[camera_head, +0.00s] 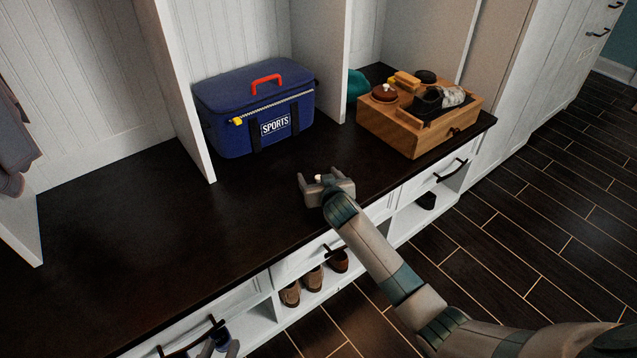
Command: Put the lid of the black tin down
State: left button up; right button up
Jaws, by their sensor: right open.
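My right gripper (325,182) is over the dark bench top, near its front edge, with its jaws open. A small pale knob-like thing (318,178) shows between its fingers; I cannot tell whether it is the knob of a lid, as the gripper hides what is below. A wooden shoe-care box (388,128) stands at the back right of the bench. A black open tin (430,97) seems to lie in it, and a dark round piece (426,76) shows at its back. I cannot tell which is the black tin's lid. My left gripper is out of view.
A brown tin with a pale knob (385,92), a brush (404,80) and a pale roll (453,96) are on the wooden box. A blue sports bag (255,108) stands behind my right gripper. The bench top (130,240) to the left is clear. Shoes (312,278) sit below.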

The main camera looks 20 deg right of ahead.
aim_at(318, 177)
jog(key=shift+c, duration=0.6)
jog(key=shift+s, duration=0.1)
jog(key=c, duration=1.5)
jog(key=shift+f, duration=0.1)
grip_shut()
